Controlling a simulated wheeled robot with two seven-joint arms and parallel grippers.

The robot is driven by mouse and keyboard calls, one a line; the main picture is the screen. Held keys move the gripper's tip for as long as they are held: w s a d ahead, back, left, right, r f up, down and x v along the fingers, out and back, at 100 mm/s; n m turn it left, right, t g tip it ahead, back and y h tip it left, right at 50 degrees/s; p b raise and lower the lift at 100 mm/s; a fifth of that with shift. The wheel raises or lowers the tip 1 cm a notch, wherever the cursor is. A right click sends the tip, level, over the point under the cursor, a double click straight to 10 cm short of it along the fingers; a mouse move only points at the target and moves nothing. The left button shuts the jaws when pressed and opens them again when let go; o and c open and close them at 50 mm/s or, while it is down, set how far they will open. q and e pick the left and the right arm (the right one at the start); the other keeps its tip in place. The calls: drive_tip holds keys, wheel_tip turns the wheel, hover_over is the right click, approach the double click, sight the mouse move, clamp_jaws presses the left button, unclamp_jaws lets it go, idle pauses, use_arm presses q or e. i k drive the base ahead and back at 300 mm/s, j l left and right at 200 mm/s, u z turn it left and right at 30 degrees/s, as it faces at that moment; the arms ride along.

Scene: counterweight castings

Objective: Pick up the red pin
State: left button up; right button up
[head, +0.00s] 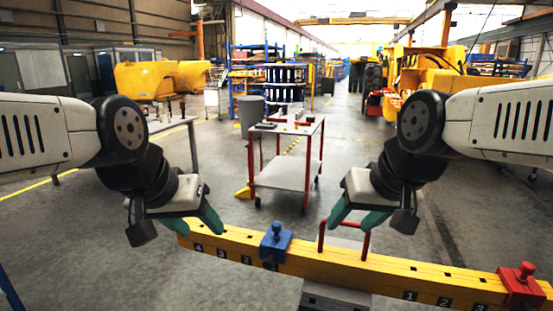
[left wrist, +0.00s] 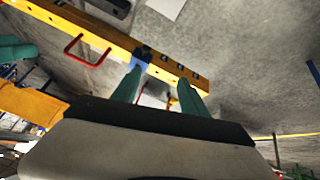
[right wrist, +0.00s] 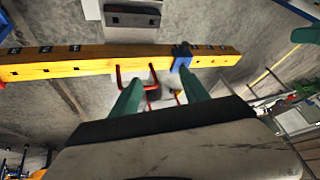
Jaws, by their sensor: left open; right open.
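The red pin (head: 525,268) stands up with a round knob from a red block (head: 520,288) on the right end of a yellow numbered beam (head: 400,273). A blue block with a knob (head: 275,244) sits on the beam's left part. My left gripper (head: 192,224) is open and empty above the beam's left end; its fingers also show in the left wrist view (left wrist: 160,88). My right gripper (head: 354,222) is open and empty over a red handle (head: 366,246), well left of the red pin. The right wrist view (right wrist: 158,90) shows its empty fingers.
The red handle stands up from the middle of the beam, close to my right fingers. A grey bracket (head: 335,298) sits below the beam. A red-framed cart (head: 284,175) stands behind it. The floor on the right is mostly clear.

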sight(527, 268)
drive_tip(key=z, duration=1.95)
